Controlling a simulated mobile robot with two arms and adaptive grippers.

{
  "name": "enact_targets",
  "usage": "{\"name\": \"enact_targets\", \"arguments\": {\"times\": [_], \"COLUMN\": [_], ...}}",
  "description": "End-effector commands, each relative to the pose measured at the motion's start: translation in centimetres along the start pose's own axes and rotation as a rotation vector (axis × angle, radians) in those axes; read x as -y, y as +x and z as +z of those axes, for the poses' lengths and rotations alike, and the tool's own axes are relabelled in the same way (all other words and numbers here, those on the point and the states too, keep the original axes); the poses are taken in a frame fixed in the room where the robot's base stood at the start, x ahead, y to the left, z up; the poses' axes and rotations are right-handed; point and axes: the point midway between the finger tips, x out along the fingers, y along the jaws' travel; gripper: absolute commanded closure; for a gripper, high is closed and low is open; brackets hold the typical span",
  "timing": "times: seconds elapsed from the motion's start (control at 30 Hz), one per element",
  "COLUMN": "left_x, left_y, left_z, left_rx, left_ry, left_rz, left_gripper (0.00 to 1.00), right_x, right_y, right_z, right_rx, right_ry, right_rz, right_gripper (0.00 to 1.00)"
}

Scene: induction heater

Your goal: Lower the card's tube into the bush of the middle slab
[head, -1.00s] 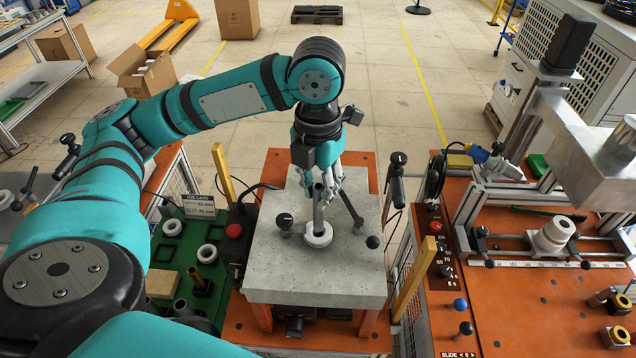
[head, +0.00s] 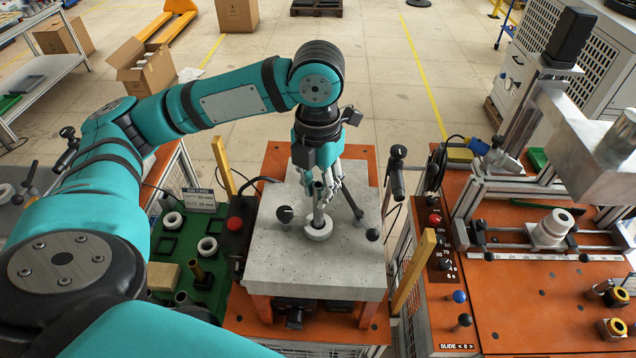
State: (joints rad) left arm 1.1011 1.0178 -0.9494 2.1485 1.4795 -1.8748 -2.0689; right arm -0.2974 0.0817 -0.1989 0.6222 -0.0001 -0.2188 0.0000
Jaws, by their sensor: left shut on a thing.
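The grey slab (head: 275,262) lies in the middle on an orange frame. A white ring-shaped bush (head: 319,234) sits on its top. My left gripper (head: 322,196) points down above the bush and is shut on a grey metal tube (head: 318,212). The tube is close to upright. Its lower end meets the bush's opening in this view; I cannot tell how deep it reaches. The job card (head: 196,200) stands on the green tray at the left; its lettering is too small to read fully. My right gripper is out of view.
A green tray (head: 210,283) with rings and tubes is at the left. Yellow posts (head: 414,272) flank the slab. A fixture with a white cylinder (head: 553,229) stands at the right.

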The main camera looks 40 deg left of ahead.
Motion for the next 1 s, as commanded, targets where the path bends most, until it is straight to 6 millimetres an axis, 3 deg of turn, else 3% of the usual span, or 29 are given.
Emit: {"name": "enact_targets", "arguments": {"times": [1.0], "left_x": [0.0], "left_y": [3.1], "left_z": [0.0], "left_rx": [-0.001], "left_ry": [0.0], "left_rz": [0.0], "left_gripper": [1.0], "right_x": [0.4], "right_y": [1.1], "right_z": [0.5], "right_rx": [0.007], "right_ry": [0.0], "right_rz": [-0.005], "right_gripper": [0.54]}}
